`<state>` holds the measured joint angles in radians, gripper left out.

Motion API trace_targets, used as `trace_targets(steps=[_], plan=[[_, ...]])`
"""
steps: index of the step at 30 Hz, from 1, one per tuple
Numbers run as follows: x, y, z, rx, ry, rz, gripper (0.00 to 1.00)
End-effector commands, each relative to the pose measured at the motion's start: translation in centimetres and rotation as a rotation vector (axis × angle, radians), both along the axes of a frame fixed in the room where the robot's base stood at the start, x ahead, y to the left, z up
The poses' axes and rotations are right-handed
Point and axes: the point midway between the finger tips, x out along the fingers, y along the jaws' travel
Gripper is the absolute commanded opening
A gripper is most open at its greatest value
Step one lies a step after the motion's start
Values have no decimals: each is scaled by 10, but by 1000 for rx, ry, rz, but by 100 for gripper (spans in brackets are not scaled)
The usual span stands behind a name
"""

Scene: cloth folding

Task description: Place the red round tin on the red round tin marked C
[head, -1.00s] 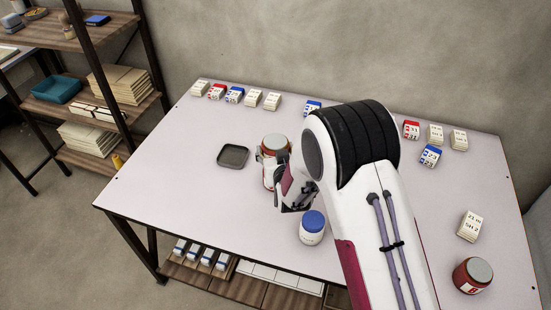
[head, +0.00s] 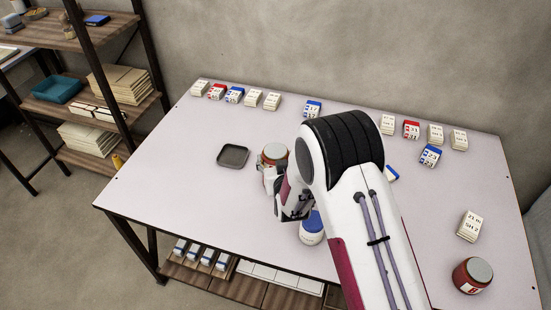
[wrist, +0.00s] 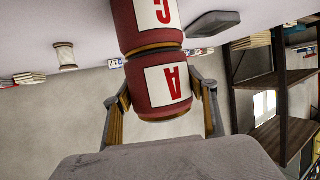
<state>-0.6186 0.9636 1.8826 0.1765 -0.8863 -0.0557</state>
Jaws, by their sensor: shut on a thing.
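In the wrist view, which looks upside down, my gripper (wrist: 163,96) is shut on the red round tin marked A (wrist: 168,82), one finger on each side. The red round tin marked C (wrist: 145,22) is directly beneath it and closely in line. The two tins touch or nearly touch; I cannot tell if A's weight rests on C. In the head view, the held tin (head: 275,153) shows its grey lid at the table's middle. My gripper (head: 270,178) and arm hide most of the lower tin.
A dark square tray (head: 232,156) lies left of the tins. A blue-lidded white jar (head: 312,230) stands in front, partly behind my arm. Another red tin (head: 472,276) stands at the right front. Several number blocks line the table's (head: 170,190) back. The left of the table is clear.

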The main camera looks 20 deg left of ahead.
Motion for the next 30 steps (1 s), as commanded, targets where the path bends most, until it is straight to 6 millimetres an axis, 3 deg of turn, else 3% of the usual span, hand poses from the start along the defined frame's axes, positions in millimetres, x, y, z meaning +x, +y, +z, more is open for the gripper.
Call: trace_targets(steps=[1, 2, 3, 18, 30], plan=[[0, 0, 0, 0, 0, 0, 65], [0, 0, 0, 0, 0, 0, 73], [0, 0, 0, 0, 0, 0, 74], [-1, 0, 3, 0, -1, 0, 74], [-25, -12, 14, -1, 1, 1, 74]])
